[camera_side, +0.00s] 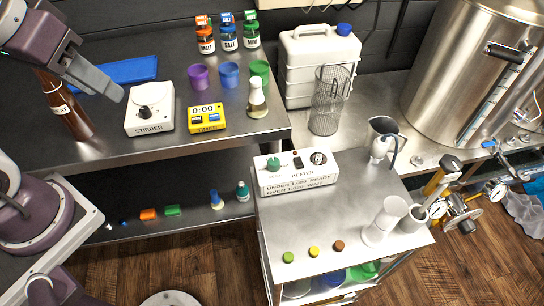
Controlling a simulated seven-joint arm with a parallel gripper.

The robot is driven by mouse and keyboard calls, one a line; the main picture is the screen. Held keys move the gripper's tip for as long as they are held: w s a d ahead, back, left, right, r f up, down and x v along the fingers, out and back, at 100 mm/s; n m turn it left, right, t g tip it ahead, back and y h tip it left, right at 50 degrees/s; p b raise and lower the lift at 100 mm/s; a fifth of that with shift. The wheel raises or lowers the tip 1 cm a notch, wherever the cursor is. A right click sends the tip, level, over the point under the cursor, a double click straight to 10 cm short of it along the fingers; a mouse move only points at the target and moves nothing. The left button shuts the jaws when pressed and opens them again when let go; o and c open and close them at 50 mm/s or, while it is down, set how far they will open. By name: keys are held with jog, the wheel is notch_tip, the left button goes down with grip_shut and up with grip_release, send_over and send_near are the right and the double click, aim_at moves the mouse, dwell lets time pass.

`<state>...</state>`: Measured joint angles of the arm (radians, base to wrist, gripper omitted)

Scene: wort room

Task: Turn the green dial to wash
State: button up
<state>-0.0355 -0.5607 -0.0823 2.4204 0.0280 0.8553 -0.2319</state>
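The small markings around the dial are too fine to read. A black switch and a round black-and-white knob are to its right on the same box. My gripper (112,92) is at the upper left, in the air near a brown bottle (66,108), well away from the dial. Only one grey finger shows clearly, so its opening cannot be judged. Whether it touches the bottle cannot be told.
A white stirrer (150,107), yellow timer (206,118), flask (257,100) and colored cups stand on the left bench. A wire basket (328,102) stands behind the box. A steel jug (382,138) and white cylinders (386,220) stand right of it. The cart top before the box is mostly clear.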

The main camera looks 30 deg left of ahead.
jog(key=shift+o, duration=0.5)
jog(key=w+d+f+n+g, duration=0.2)
jog(key=w+f+n, duration=0.2)
jog(key=w, duration=0.4)
jog(key=shift+w+d+f, duration=0.15)
jog(key=shift+w+d, duration=0.1)
jog(key=shift+w, duration=0.15)
jog(key=n+g+h, duration=0.3)
jog(key=n+h, duration=0.2)
jog(key=n, duration=0.7)
send_near(273, 161)
jog(key=f, duration=0.1)
jog(key=x, duration=0.8)
jog(key=shift+d+r, duration=0.1)
jog(key=shift+d, duration=0.05)
grip_shut()
